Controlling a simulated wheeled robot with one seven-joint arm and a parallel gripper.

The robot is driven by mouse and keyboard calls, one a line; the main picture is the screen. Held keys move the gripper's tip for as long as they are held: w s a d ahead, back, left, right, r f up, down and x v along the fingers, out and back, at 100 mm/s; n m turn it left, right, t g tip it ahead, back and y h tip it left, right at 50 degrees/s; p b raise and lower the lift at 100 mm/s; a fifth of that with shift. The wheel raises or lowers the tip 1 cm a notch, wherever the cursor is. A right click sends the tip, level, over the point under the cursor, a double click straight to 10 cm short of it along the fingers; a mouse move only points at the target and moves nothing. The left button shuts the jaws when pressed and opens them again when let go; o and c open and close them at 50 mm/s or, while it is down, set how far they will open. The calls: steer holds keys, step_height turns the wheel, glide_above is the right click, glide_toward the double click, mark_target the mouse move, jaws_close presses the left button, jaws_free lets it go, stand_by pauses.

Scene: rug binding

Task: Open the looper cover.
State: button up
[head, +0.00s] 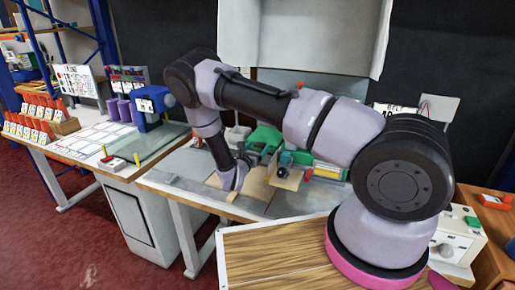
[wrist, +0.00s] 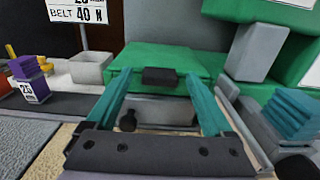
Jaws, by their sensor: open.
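The green sewing machine (wrist: 125,57) fills the middle of the wrist view. A small black tab (wrist: 160,76) sticks out from its green front edge. Below it is a grey panel (wrist: 165,112) with a round black knob (wrist: 127,120) at its left. I cannot tell for certain which of these parts is the looper cover. My gripper (wrist: 158,77) is open, its teal fingers spread on either side of the tab and panel, with nothing held between them. Contact with the machine cannot be told. In the head view the machine (head: 264,140) is partly hidden behind my arm.
A grey block (wrist: 252,52) and teal stack (wrist: 290,113) stand right. In the head view, a blue device (head: 150,108) stands on the left table; red carpet (head: 60,220) is clear.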

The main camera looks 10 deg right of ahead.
steer(key=shift+w+d, duration=0.15)
steer(key=shift+w, duration=0.1)
jaws_close()
steer(key=shift+r, duration=0.1)
